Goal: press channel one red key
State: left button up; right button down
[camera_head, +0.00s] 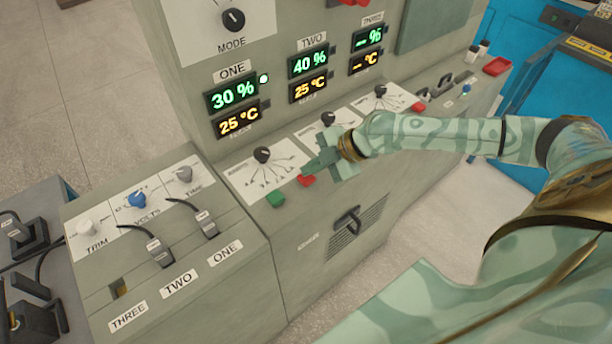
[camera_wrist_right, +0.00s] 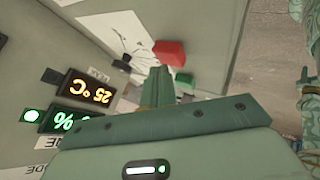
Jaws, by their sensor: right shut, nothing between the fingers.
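The channel one red key (camera_head: 306,181) sits on the sloped panel below the ONE displays, right of a green key (camera_head: 275,199). My right gripper (camera_head: 308,167) is shut and empty, its fingertips just above and beside the red key. I cannot tell whether they touch it. My left gripper is not in view.
The channel one knob (camera_head: 262,155) stands left of my gripper, and the channel two knob (camera_head: 328,118) is just behind it. Another red key (camera_head: 418,107) lies farther right. The ONE display (camera_head: 232,94) reads 30 % and 25 °C. A lamp (camera_head: 264,78) beside it glows green.

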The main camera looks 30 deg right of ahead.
aim_at(311, 177)
jog(key=shift+f+b, duration=0.3)
jog(key=shift+f, duration=0.15)
dwell(0.6)
jog(key=shift+r, duration=0.1)
jog(key=shift+r+p, duration=0.6)
jog(key=shift+r, duration=0.2)
notch_tip(311, 177, up, 5)
jog(key=p, duration=0.4)
jog(key=shift+r, duration=0.1)
dwell(0.8)
